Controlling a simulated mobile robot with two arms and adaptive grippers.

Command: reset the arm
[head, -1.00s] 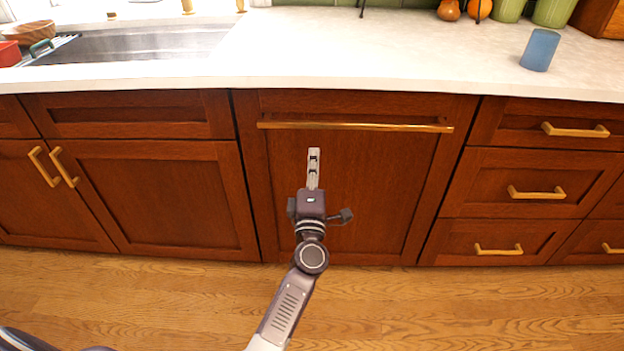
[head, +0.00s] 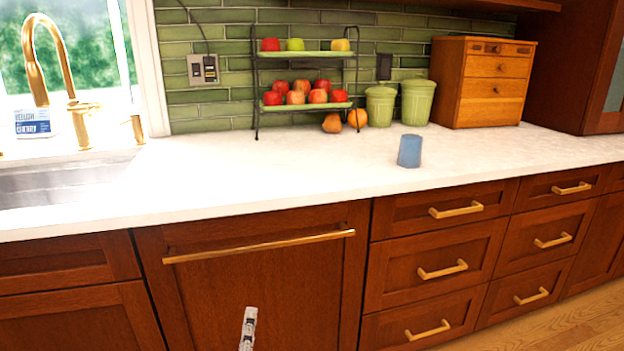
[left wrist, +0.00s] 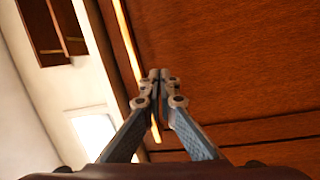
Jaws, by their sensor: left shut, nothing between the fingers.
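My left gripper (head: 248,328) shows at the bottom of the head view, in front of the dark wood dishwasher panel (head: 215,290) and below its long gold handle (head: 260,246). Only its fingers show there; the rest of the arm is below the frame. In the left wrist view the fingers (left wrist: 159,80) are together with nothing between them. The handle (left wrist: 128,45) runs past the fingertips in that view; I cannot tell how far apart they are. The dishwasher panel looks closed. My right gripper is not in view.
A blue cup (head: 409,151) stands on the white counter (head: 300,176). A two-tier fruit rack (head: 305,107), green canisters (head: 416,102) and a wooden drawer box (head: 490,82) stand behind. The sink (head: 60,184) is at left. Closed drawers (head: 430,268) are right of the panel.

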